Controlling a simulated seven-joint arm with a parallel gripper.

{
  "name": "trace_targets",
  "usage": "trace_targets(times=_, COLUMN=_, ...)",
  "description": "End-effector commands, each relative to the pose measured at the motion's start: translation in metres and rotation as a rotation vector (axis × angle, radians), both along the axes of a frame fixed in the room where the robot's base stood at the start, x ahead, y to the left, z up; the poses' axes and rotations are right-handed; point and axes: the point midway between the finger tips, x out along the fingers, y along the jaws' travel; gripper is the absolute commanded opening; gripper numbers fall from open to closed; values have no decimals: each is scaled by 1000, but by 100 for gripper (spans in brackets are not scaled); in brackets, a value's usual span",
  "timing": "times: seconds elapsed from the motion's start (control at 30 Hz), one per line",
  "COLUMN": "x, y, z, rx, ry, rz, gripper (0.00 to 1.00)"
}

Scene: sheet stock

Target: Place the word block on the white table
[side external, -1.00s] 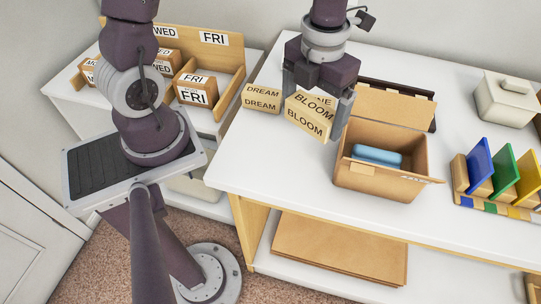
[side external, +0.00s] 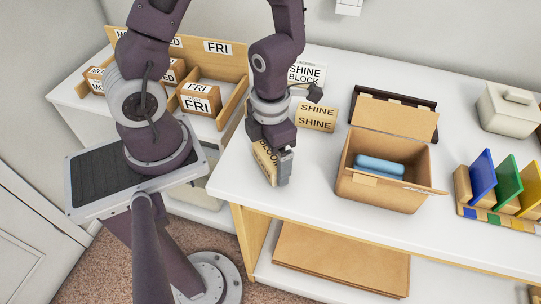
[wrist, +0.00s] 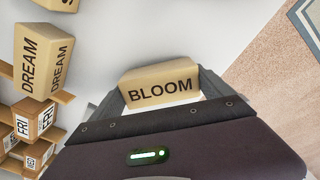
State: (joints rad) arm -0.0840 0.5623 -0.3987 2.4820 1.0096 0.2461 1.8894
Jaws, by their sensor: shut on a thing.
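My gripper (side external: 273,166) is shut on a tan block (side external: 264,162) lettered BLOOM, near the front left of the white table (side external: 325,205). The BLOOM block (wrist: 162,88) shows between the fingers in the wrist view. I cannot tell whether its bottom touches the table. A tan SHINE block (side external: 316,117) stands farther back, apart from my gripper. A DREAM block (wrist: 42,62) shows at the left of the wrist view; my arm hides it in the side view. A white sign reading SHINE BLOCK (side external: 305,75) stands at the back.
An open cardboard box (side external: 375,190) with a blue item inside stands right of my gripper. A wooden tray (side external: 233,98) with day-labelled boxes is at left. The table's front edge is close.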

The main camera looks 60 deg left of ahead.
Motion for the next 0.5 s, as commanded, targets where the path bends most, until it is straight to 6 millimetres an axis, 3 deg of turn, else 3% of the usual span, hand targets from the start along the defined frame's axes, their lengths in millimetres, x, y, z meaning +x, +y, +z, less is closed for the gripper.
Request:
trace_targets(times=0.37, x=0, y=0, z=-6, rx=0, ry=0, rz=0, gripper=46)
trace_targets(times=0.4, x=0, y=0, z=-6, rx=0, ry=-1, rz=1, gripper=98)
trace_targets(times=0.5, x=0, y=0, z=-6, rx=0, ry=-1, rz=2, gripper=100)
